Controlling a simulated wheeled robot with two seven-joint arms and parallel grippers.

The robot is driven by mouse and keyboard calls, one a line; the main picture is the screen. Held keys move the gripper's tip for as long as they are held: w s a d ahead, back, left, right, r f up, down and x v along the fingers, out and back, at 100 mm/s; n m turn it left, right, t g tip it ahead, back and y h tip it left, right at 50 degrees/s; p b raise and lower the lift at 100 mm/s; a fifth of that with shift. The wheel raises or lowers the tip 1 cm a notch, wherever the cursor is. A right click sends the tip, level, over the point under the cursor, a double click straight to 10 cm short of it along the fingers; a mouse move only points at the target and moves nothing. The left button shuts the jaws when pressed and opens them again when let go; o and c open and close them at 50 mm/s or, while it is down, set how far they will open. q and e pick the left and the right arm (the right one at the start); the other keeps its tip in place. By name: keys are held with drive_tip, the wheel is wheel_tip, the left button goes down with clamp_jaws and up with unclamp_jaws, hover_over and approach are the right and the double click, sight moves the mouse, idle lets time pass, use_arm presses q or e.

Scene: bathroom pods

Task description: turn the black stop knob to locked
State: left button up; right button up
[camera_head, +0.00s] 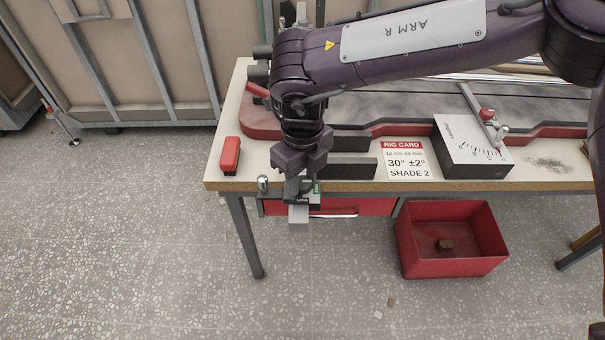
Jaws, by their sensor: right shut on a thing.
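My right arm comes in from the right over the bench, and its gripper (300,206) points down at the front edge. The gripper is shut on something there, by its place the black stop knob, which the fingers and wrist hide. A small black label with white lettering (302,200) and a bit of green show at the fingers; the lettering is too small to read surely. The knob's angle cannot be told. My left gripper is not in view.
On the bench (560,184) lie a red block (230,155), a rig card (404,160) and a grey box with a scale (469,147). A small metal post (262,184) stands left of the gripper. A red bin (452,266) is on the floor. The floor in front is mostly clear.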

drive_tip(key=m, duration=0.5)
drive_tip(key=shift+m, duration=0.3)
drive_tip(key=m, duration=0.3)
drive_tip(key=shift+m, duration=1.2)
drive_tip(key=m+p, duration=0.1)
drive_tip(key=m, duration=0.1)
drive_tip(key=shift+r+m, duration=0.15)
drive_tip(key=shift+m, duration=0.25)
drive_tip(key=shift+w+m+p, duration=0.1)
drive_tip(key=shift+m+p, duration=1.3)
drive_tip(key=shift+m, duration=0.7)
drive_tip(key=o, duration=1)
